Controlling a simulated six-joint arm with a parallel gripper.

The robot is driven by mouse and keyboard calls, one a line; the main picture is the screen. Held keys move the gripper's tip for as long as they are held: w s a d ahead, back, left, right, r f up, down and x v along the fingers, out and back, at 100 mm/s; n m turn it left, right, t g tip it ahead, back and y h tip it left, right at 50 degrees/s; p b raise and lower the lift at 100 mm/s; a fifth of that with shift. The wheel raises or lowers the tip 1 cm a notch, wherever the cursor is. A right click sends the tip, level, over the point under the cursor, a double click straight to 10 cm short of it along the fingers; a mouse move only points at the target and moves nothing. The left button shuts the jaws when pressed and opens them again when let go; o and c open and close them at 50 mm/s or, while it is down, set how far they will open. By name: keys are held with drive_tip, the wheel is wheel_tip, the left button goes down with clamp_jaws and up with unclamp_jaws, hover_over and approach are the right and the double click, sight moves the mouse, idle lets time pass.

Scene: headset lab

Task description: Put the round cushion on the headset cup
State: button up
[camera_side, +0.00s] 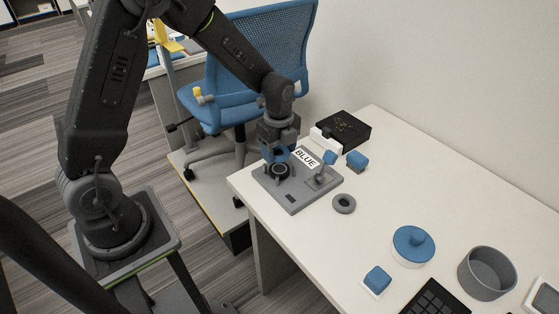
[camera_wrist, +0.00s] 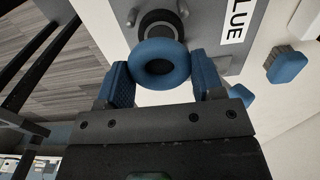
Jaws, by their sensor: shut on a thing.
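The round blue ring cushion (camera_wrist: 161,64) is held between the two blue-padded fingers of my gripper (camera_wrist: 163,78) in the wrist view. My gripper (camera_side: 277,151) is over the grey fixture plate (camera_side: 292,204) in the side view. The headset cup, a dark round piece (camera_side: 280,171), sits on that plate just below the gripper. In the wrist view the cup (camera_wrist: 158,17) shows beyond the cushion, which partly covers it. I cannot tell whether cushion and cup touch.
A grey ring (camera_side: 344,204) lies on the white table (camera_side: 335,250). A black box (camera_side: 345,129) is behind. A blue-lidded round piece (camera_side: 413,244) and grey bowl (camera_side: 487,272) are farther right.

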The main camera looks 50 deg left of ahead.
sight(280, 169)
drive_tip(key=shift+d+f, duration=0.1)
drive_tip(key=shift+f, duration=1.95)
drive_tip(key=shift+f, duration=0.15)
drive_tip(key=o, duration=0.9)
